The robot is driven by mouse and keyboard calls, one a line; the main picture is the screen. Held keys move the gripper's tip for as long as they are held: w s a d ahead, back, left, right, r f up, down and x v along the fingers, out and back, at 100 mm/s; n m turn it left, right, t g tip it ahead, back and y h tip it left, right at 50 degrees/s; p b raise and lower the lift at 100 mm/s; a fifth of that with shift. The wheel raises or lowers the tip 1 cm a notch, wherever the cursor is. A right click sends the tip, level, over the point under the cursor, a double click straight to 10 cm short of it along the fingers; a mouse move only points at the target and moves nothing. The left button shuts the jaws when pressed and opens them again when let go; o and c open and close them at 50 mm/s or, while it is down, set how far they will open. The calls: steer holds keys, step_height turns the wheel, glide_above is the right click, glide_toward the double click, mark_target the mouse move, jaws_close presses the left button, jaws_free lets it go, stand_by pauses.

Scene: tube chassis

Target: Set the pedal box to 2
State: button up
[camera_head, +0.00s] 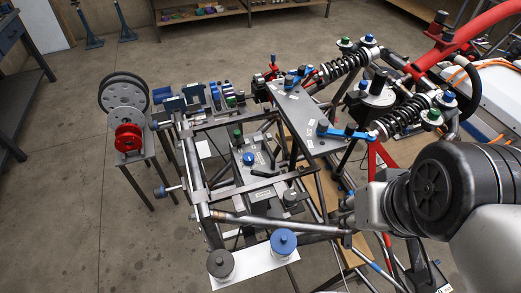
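A dark unit inside the tube frame carries a blue knob (249,158) and small pale labels. It looks like the pedal box, but I cannot read its labels or tell its setting. A dark round knob (290,197) sits on a lower plate to its right. My arm comes in from the right, over the frame. My gripper (346,216) seems to be the small dark end left of the silver wrist. It is apart from the blue knob, and its fingers cannot be made out.
Tube rails (205,195) surround the unit. A dark plate (305,118) with blue levers and coil-over shocks (345,66) stand at the back right. A white plate (254,265) with grey and blue round knobs is in front. A stand with discs (128,138) is left. Open floor lies left.

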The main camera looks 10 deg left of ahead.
steer(key=w+a+r+n+g+p, duration=0.1)
steer(key=w+a+r+p, duration=0.2)
steer(key=w+r, duration=0.35)
steer(key=n+g+h+p, duration=0.2)
steer(key=n+p, duration=0.2)
steer(key=p, duration=0.2)
glide_above(269, 152)
steer(key=s+a, duration=0.1)
steer(key=a, duration=0.2)
steer(key=s+a+x, duration=0.1)
steer(key=x, duration=0.5)
steer(key=b+x, duration=0.1)
steer(key=x, duration=1)
steer(key=b+x, duration=0.1)
steer(key=x, duration=0.5)
steer(key=shift+s+a+b, duration=0.15)
steer(key=shift+s+b, duration=0.2)
steer(key=shift+s, duration=0.05)
steer(key=shift+c, duration=0.2)
jaws_close()
